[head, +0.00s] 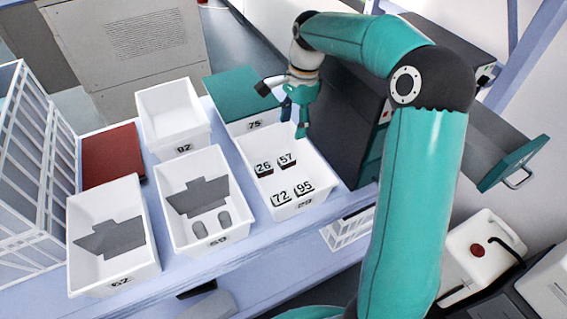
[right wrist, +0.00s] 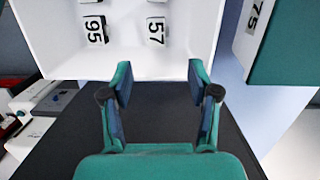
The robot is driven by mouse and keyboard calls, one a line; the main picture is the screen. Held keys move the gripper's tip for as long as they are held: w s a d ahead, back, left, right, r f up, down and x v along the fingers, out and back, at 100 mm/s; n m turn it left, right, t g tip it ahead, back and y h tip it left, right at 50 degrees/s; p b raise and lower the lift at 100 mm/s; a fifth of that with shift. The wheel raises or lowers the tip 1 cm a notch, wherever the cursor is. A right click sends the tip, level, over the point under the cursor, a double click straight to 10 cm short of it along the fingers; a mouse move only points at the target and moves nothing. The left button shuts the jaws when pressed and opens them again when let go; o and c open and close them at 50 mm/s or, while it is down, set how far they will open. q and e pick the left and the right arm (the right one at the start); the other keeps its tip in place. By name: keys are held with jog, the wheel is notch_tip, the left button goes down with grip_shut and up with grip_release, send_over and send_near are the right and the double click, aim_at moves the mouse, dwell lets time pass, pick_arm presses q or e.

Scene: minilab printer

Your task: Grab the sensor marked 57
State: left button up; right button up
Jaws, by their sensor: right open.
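The sensor marked 57 (head: 287,160) is a small block with a white, black-numbered top. It sits in the white bin labelled 29 (head: 322,184), beside the sensors marked 26 (head: 263,168), 95 (head: 304,188) and 72 (head: 281,197). In the right wrist view, sensor 57 (right wrist: 156,32) lies beyond the fingertips, roughly in line with the gap between them. My right gripper (head: 295,114) is open and empty, near the bin's far end and apart from the sensor. Its two fingers also show in the right wrist view (right wrist: 160,80). My left gripper is not in view.
A teal-topped bin labelled 75 (head: 240,93) adjoins bin 29 at the back. Bins 92 (head: 168,109), 59 (head: 240,213) and 62 (head: 112,272) stand to the left. A dark cabinet (head: 348,125) with an open drawer (head: 510,155) stands to the right.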

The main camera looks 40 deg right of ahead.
send_over(286, 157)
jog(key=d, duration=0.1)
notch_tip(286, 157, down, 6)
jog(key=shift+s+f, duration=0.1)
jog(key=shift+s, duration=0.05)
jog(key=shift+a+f, duration=0.25)
jog(key=shift+f, duration=1)
jog(key=shift+a+f, duration=0.25)
jog(key=shift+f, duration=1)
jog(key=shift+c, duration=0.3)
jog(key=c, duration=1)
